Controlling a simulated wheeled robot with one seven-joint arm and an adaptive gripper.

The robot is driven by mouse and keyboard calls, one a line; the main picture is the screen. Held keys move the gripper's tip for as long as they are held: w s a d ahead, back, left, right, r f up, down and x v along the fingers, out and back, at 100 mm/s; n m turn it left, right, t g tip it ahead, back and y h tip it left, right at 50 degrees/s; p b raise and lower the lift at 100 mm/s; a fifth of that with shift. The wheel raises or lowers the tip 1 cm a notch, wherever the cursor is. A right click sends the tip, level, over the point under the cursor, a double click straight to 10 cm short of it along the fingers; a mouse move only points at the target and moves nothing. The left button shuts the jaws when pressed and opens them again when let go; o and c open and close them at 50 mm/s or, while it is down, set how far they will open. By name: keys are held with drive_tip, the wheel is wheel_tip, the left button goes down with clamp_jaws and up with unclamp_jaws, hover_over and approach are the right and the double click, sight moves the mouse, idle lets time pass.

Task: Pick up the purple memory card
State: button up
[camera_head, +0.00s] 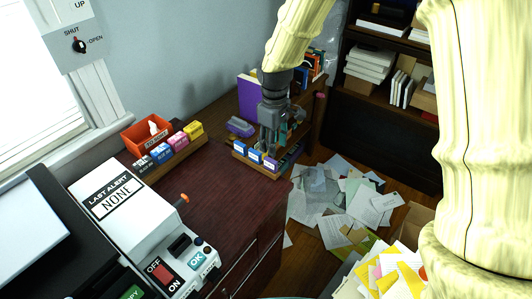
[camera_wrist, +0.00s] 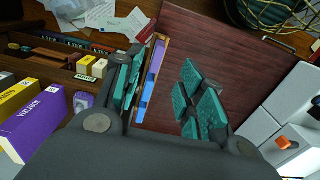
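A purple card (camera_head: 270,163) stands at the right end of a row in a small wooden holder (camera_head: 262,173), with blue cards (camera_head: 254,155) to its left. In the wrist view the purple card (camera_wrist: 157,56) and a blue one (camera_wrist: 146,95) show as narrow upright strips. My gripper (camera_head: 270,147) points down just above and behind the row. In the wrist view my gripper (camera_wrist: 165,90) is open, its teal pads apart. The card row shows between the fingers, closer to the left one. My left finger hides part of the row.
A red-brown desk (camera_head: 215,190) holds an orange bin (camera_head: 148,136), coloured cartridges (camera_head: 178,142) and a white machine (camera_head: 115,205). A purple box (camera_head: 250,98) stands behind my gripper. Papers (camera_head: 335,200) litter the floor. The desk's middle is clear.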

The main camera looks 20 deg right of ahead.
sight(271, 160)
drive_tip(key=shift+w, duration=0.25)
wheel_tip(271, 160, down, 5)
drive_tip(key=shift+p, duration=0.4)
drive_tip(key=shift+f, duration=0.2)
drive_tip(key=f, duration=0.1)
drive_tip(key=f+p, duration=0.1)
drive_tip(key=f, duration=0.1)
drive_tip(key=shift+w+a+f, duration=0.15)
drive_tip(key=shift+w+a, duration=0.05)
drive_tip(key=shift+f+p, duration=0.35)
drive_tip(key=shift+f, duration=0.5)
drive_tip(key=c, duration=0.9)
